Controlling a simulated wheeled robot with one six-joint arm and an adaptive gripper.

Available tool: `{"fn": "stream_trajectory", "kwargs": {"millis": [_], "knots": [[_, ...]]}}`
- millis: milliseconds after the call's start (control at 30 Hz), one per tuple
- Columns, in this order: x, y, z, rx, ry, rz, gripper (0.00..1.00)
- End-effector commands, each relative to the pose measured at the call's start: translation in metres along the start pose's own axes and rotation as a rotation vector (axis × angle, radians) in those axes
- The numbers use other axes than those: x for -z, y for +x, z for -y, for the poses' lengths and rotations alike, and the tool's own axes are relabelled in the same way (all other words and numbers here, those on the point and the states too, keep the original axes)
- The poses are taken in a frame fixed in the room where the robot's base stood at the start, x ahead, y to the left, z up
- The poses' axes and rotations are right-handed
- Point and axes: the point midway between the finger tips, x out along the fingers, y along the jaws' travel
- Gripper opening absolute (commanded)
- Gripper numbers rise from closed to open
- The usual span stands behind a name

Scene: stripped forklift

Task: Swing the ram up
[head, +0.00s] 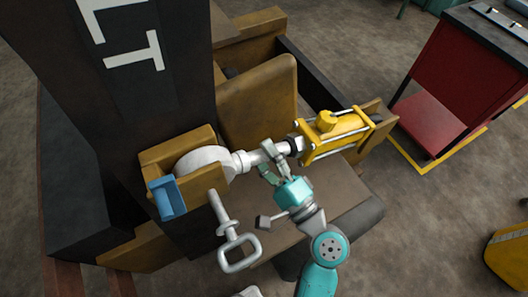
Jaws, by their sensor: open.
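The ram has a yellow cylinder body (336,133) with grey tie rods and a silver rod (262,154) reaching left. It lies sloping slightly upward to the right. The rod's left end meets a pale rounded end piece (203,163) at a yellow-brown bracket (165,151) by the dark mast. My gripper (272,160) is open, with its fingers at the silver rod just left of the yellow body. I cannot tell whether the fingers touch the rod. My teal gripper housing and wrist hide a little of the machine below.
A grey pin with a loop handle (238,250) stands in front of the bracket. A blue block (168,198) sits at the bracket's left. The dark mast (150,70) rises at left. A red cabinet (455,85) stands at the right. Floor between is clear.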

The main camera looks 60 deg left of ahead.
Motion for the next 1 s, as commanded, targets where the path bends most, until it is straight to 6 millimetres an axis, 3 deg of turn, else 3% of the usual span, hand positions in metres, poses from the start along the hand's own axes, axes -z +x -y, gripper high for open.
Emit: {"fn": "stream_trajectory", "kwargs": {"millis": [333, 567, 600, 1000], "knots": [[0.000, 0.004, 0.000, 0.001, -0.001, -0.001, 0.58], [0.000, 0.004, 0.000, 0.001, -0.001, -0.001, 0.03], [0.000, 0.004, 0.000, 0.001, -0.001, -0.001, 0.00], [0.001, 0.006, 0.012, 0.009, 0.021, -0.005, 0.00]]}}
